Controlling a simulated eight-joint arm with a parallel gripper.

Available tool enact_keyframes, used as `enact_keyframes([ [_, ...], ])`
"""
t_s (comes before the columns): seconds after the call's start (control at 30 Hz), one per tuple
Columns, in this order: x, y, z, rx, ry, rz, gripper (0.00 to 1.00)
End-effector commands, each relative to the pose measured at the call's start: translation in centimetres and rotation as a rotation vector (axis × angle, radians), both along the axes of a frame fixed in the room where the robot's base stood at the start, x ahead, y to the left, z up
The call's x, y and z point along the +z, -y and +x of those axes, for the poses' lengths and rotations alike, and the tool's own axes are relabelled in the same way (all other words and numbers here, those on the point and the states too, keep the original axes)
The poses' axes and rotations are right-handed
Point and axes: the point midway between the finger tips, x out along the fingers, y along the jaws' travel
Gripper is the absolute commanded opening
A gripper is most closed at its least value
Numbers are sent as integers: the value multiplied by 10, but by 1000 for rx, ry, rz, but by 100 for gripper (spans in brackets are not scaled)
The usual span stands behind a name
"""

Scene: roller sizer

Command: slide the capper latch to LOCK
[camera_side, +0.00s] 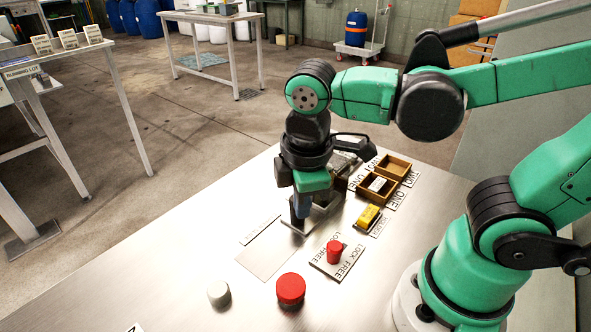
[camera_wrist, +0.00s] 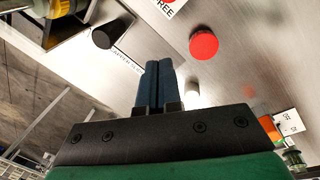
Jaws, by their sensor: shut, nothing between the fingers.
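The capper latch is a flat plate (camera_side: 322,266) lettered LOCK and FREE, with a red knob (camera_side: 334,250) standing on it. I cannot tell which end the knob is at. My gripper (camera_side: 300,221) points down, behind and left of the latch in the side view, apart from the knob. Its blue fingers (camera_wrist: 158,84) are together and empty in the wrist view.
A red round button (camera_side: 290,288) and a grey knob (camera_side: 219,293) stand in front of the latch. A yellow block (camera_side: 368,215) and wooden trays (camera_side: 394,167) lie behind it. A dark cylinder (camera_wrist: 103,38) shows in the wrist view.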

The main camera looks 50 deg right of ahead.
Motion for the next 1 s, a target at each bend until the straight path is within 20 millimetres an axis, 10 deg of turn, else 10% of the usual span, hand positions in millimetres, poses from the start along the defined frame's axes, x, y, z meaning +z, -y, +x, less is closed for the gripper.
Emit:
enact_keyframes([
  [0.23, 2, -16, -21, 355, -227, -150, 0],
  [1.0, -36, -6, -24, 371, -242, -158, 0],
])
